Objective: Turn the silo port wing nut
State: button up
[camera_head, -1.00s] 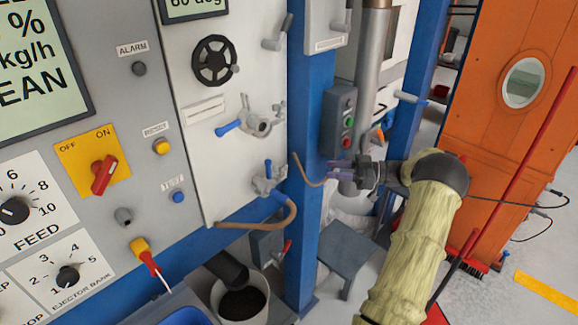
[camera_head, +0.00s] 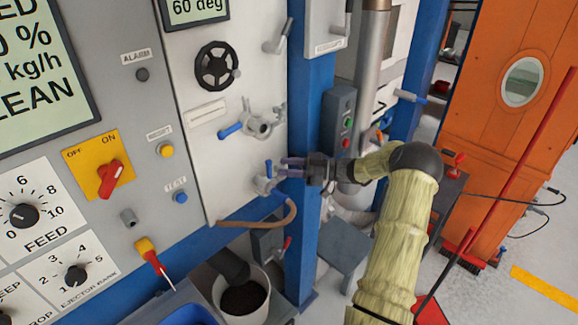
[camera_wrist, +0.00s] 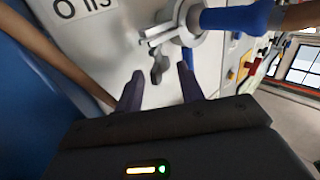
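In the wrist view a small dark grey wing-shaped piece (camera_wrist: 158,66), which looks like the wing nut, sits on the pale panel below a grey round fitting (camera_wrist: 180,38). My gripper (camera_wrist: 160,76) is open, with one finger on each side of the wing-shaped piece. I cannot tell whether either finger touches it. In the head view my gripper (camera_head: 282,167) points left, at the right side of the lower fitting (camera_head: 264,184). The wing-shaped piece cannot be made out there.
A blue sleeve (camera_wrist: 240,19) and brown hose (camera_head: 258,222) join the lower fitting. An upper fitting with a blue handle (camera_head: 231,130) is above. A blue post (camera_head: 303,235) stands behind my gripper. A white bucket (camera_head: 225,310) is below.

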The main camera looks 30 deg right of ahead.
grip_shut()
jog(key=shift+s+r+m+t, duration=0.1)
jog(key=shift+m+t, duration=0.2)
jog(key=shift+t, duration=0.1)
jog(key=shift+s+a+m+t+h+b, duration=0.15)
jog(key=shift+m+t+h+b, duration=0.15)
jog(key=shift+m+t+h, duration=0.55)
jog(key=shift+s+a+m+t+h+b, duration=0.1)
jog(key=shift+m+t+h+b, duration=0.15)
jog(key=shift+m+t+h, duration=0.55)
jog(key=m+t+h+b, duration=0.1)
jog(key=m+h+b, duration=0.2)
jog(key=h+b, duration=0.1)
jog(key=a+m+t+h+b, duration=0.1)
jog(key=m+h+b, duration=0.3)
jog(key=h, duration=0.2)
jog(key=a+m+t+h+b, duration=0.1)
jog(key=m+t+h+b, duration=0.1)
jog(key=h, duration=0.4)
jog(key=shift+s+m+b, duration=0.3)
jog(key=shift+m+b, duration=0.35)
jog(key=shift+b, duration=0.3)
jog(key=shift+h, duration=0.25)
jog(key=shift+d, duration=0.1)
